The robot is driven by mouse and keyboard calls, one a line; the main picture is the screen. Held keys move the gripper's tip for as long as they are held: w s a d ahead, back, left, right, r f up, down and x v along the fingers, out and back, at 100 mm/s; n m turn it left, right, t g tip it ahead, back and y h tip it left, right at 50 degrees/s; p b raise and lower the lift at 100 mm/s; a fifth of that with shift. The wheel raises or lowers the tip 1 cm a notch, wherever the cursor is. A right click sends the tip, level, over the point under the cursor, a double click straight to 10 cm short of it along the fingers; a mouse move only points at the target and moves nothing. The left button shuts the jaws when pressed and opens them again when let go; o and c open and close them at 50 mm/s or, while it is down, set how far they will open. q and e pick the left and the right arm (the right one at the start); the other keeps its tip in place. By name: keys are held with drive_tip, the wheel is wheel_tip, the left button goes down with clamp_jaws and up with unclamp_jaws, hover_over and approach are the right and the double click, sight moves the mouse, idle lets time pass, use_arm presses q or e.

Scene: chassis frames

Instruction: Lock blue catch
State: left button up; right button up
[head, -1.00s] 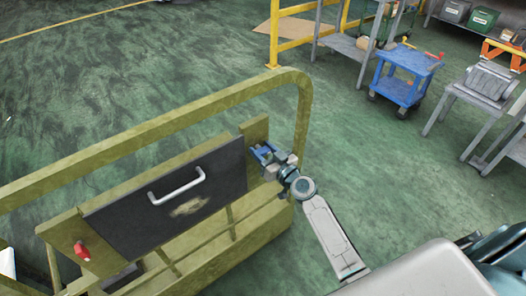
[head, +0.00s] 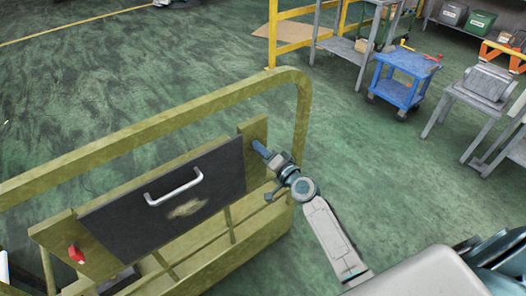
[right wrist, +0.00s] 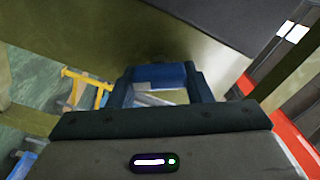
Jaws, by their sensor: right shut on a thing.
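The blue catch (head: 260,149) is at the upper right end of the dark panel (head: 128,223), on the olive upright of the frame. My right gripper (head: 268,157) is shut on it, and the fingers cover much of the catch. In the right wrist view the blue catch (right wrist: 163,75) lies across between the two dark fingers, close to the olive surface. I cannot tell how far the catch is turned. My left gripper is not in view.
A red catch (head: 76,254) is at the panel's lower left end. The panel has a white handle (head: 174,188). An olive rail (head: 150,130) arches around the panel. A blue cart (head: 402,76) and grey tables stand farther back. Open green floor lies between.

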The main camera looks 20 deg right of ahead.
drive_tip(key=m, duration=0.5)
drive_tip(key=shift+f+m, duration=0.15)
drive_tip(key=shift+m, duration=0.25)
idle(0.3)
drive_tip(key=o, duration=1)
drive_tip(key=shift+d, duration=0.1)
drive_tip(key=shift+b+v, duration=0.7)
drive_tip(key=shift+v, duration=4.7)
